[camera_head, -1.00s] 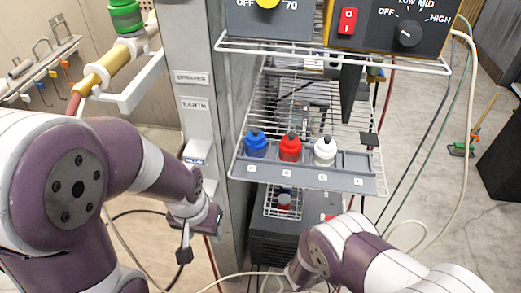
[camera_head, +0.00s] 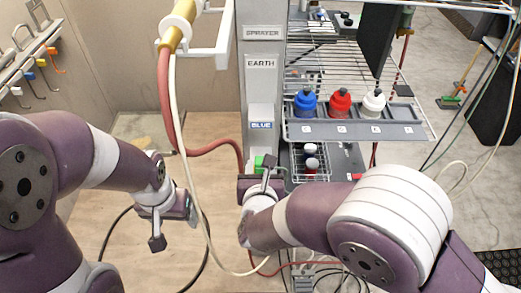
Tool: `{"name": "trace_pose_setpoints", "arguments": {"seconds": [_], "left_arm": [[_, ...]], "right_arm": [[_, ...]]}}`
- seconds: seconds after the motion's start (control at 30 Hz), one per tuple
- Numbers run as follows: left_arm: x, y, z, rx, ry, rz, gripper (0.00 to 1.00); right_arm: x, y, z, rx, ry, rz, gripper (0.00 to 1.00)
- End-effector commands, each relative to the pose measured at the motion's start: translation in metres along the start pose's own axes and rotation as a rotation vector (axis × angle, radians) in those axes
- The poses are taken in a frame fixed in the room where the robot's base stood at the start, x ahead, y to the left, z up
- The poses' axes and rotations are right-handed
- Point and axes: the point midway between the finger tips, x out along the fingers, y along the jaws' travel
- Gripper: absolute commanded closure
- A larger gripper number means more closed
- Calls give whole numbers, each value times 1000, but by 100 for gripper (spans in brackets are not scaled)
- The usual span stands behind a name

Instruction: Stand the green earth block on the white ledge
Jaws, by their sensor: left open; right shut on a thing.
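A small green block (camera_head: 259,162) shows at the foot of the grey post, at the tips of my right gripper (camera_head: 265,171). The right gripper is shut on it, and the jaws hide much of the block. A pale raised piece with a BLUE label (camera_head: 262,124) is on the post just above. I cannot clearly make out the white ledge; it may be at this piece. My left gripper (camera_head: 172,222) is open and empty, to the left of the post and apart from it.
The post carries SPRAYER and EARTH labels (camera_head: 262,62). A wire rack to its right holds blue (camera_head: 305,102), red (camera_head: 340,102) and white (camera_head: 373,103) bottles. A red hose (camera_head: 166,100) and a pale cable hang left of the post, near both arms.

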Motion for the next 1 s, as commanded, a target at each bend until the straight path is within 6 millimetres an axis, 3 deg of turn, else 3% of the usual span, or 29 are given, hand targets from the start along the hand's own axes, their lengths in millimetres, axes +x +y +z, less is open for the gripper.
{"name": "trace_pose_setpoints", "arguments": {"seconds": [0.1,0.3,0.43,0.6,0.97,1.0], "left_arm": [[5,0,1,0,0,0,28],[-3,0,0,0,0,0,28],[-4,0,0,0,0,0,28],[-6,0,0,0,0,0,28],[0,0,0,0,0,0,28],[0,0,0,0,-1,0,28]], "right_arm": [[40,-2,15,5,-4,-5,100],[81,-1,34,0,0,-2,100],[90,0,30,-1,1,-1,100],[100,0,5,-1,2,-1,100],[102,0,-1,1,-1,-1,100],[102,0,-1,1,0,-1,57]]}}
